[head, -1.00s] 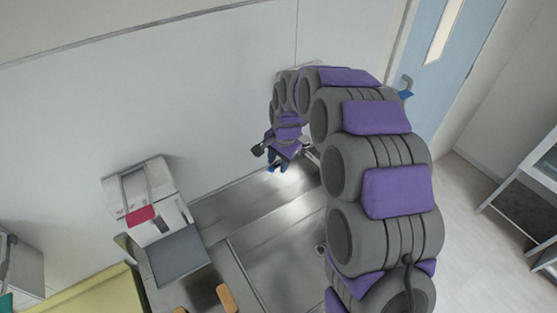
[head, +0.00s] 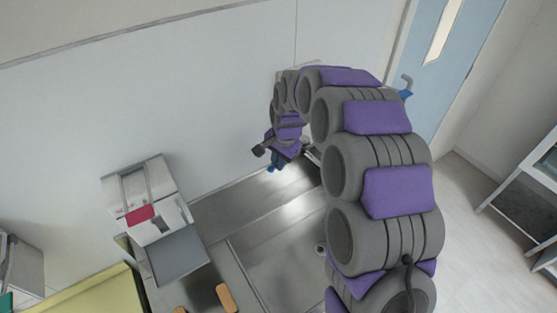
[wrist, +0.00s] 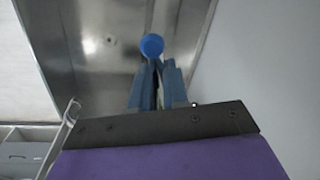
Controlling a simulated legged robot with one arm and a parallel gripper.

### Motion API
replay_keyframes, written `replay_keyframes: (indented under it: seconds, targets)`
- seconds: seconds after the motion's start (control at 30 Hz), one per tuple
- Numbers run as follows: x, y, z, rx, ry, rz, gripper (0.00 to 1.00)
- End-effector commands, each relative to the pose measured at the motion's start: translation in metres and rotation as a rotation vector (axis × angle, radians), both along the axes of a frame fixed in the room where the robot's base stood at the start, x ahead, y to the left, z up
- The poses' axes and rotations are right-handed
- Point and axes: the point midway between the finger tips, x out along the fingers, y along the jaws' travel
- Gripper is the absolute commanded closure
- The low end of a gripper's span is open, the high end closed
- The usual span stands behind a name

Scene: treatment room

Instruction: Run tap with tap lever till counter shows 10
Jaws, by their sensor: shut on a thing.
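My gripper (wrist: 155,76) is shut, its blue-grey fingers close together in the wrist view. A round blue knob (wrist: 152,46), seemingly the end of the tap lever, shows right at the fingertips; the rest of the lever is hidden between or behind the fingers. In the head view my gripper (head: 279,162) is small, above the back of the steel sink bench (head: 235,207) near the wall. My arm covers most of the tap. No counter reading can be made out in either view, and I cannot tell whether water runs.
A wooden-coloured handle (head: 227,298) lies at the front. A blue door (head: 437,75) and a shelf unit (head: 538,195) are to the right, with clear floor (head: 470,230) between.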

Motion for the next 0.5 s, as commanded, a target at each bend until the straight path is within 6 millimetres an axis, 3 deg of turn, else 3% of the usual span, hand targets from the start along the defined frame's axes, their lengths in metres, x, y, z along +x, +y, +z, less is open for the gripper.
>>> replay_keyframes:
  seconds: [0.5]
  targets:
    - [-0.018,-0.046,0.000,0.001,-0.004,0.351,1.00]
